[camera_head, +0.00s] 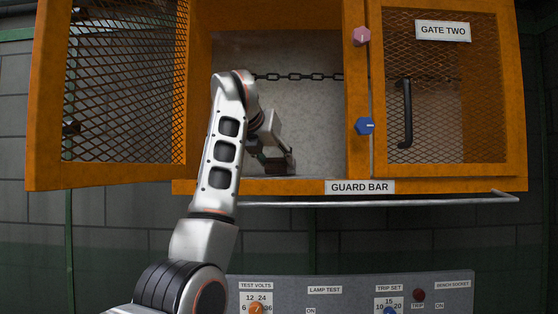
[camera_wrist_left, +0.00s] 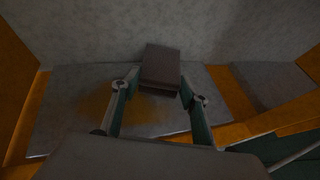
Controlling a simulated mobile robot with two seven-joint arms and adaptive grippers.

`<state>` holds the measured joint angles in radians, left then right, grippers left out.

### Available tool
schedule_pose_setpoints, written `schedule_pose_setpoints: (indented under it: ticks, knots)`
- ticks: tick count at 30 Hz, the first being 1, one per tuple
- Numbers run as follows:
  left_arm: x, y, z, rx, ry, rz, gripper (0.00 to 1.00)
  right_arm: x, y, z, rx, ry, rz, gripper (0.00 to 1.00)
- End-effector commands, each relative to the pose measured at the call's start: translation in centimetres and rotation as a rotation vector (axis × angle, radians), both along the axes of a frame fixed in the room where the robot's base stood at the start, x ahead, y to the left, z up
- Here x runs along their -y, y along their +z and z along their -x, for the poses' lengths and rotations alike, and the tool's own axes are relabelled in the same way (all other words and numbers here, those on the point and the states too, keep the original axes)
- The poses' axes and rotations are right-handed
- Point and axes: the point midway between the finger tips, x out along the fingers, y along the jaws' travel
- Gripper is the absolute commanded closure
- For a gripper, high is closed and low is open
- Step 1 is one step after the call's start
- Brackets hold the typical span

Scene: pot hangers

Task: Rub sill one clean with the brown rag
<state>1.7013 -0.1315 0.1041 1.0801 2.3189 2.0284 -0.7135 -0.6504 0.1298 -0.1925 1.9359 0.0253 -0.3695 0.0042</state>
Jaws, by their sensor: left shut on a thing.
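My left arm reaches through the open left bay of the orange cabinet. My left gripper (camera_head: 277,162) is low inside that bay, mostly hidden by its own links in the head view. In the left wrist view, the left gripper (camera_wrist_left: 160,88) is shut on the brown rag (camera_wrist_left: 161,62), a dark, block-like pad held at or just above the grey sill (camera_wrist_left: 62,100). I take this sill to be sill one; no label for it shows. A rusty orange-brown smear (camera_wrist_left: 142,108) lies on the sill between and around the fingers. Contact between rag and sill is unclear. My right gripper is not in view.
The left mesh door (camera_head: 125,90) stands swung open. The right door, marked GATE TWO (camera_head: 442,31), is shut. A chain (camera_head: 300,77) hangs across the bay's back. A guard bar (camera_head: 420,201) runs along the front below. A control panel (camera_head: 345,290) sits underneath.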

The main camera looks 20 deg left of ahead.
Motion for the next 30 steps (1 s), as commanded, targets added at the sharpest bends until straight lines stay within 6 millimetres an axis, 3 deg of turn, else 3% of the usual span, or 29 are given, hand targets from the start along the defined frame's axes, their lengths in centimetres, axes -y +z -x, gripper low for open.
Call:
schedule_pose_setpoints:
  ticks: [1,6,18,30]
  knots:
    - [-1.6,0.1,0.0,0.006,0.023,-0.005,0.79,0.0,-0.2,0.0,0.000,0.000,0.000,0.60]
    - [-2.4,0.1,0.2,0.005,0.023,-0.004,0.80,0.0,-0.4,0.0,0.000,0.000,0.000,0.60]
    - [-1.2,-0.5,2.8,0.001,0.015,-0.003,0.80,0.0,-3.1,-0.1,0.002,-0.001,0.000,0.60]
    - [-0.3,-0.6,4.6,-0.002,0.009,0.000,0.80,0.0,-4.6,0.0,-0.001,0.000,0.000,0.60]
